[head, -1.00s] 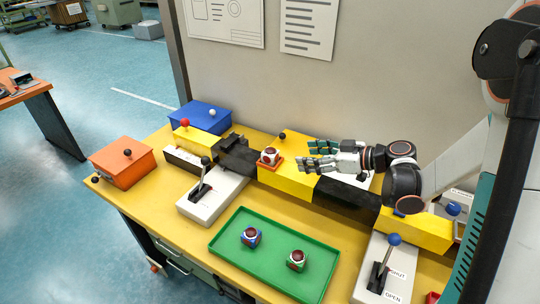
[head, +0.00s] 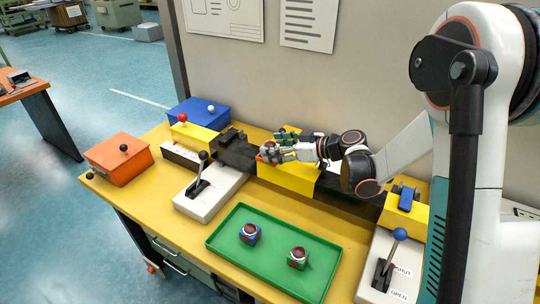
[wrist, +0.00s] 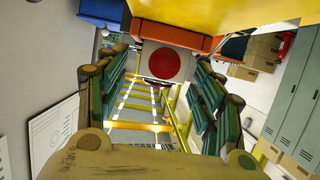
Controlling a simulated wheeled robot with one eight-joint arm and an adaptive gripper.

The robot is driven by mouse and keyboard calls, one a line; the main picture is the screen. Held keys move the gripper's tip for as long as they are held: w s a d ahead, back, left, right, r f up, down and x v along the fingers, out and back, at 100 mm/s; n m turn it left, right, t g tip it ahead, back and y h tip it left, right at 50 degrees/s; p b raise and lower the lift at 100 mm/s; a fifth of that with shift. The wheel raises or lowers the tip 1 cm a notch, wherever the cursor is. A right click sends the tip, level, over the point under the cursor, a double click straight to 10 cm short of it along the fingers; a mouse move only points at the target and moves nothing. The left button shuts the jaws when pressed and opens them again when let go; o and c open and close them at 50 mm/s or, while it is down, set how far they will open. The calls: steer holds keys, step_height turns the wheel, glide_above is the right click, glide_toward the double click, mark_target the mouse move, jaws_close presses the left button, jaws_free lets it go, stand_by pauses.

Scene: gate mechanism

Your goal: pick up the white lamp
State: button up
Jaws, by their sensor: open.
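The white lamp (wrist: 166,62) is a white block with a round dark red top. In the wrist view it sits between the far ends of my two fingers, against an orange stand (wrist: 184,38). My gripper (head: 275,147) is open, with green-padded fingers on either side of the lamp. In the head view the fingers hide most of the lamp and its stand, which are on the yellow and black beam (head: 282,176). I cannot tell whether a finger touches the lamp.
Lever boxes stand at left (head: 203,194) and right (head: 382,275). Orange (head: 122,163) and blue (head: 200,110) boxes are at the left end. A wall rises behind the bench.

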steer(key=shift+w+a+f, duration=0.15)
steer(key=shift+w+a, duration=0.05)
steer(key=shift+a, duration=0.1)
steer(key=c, duration=1.3)
steer(key=shift+o, duration=0.2)
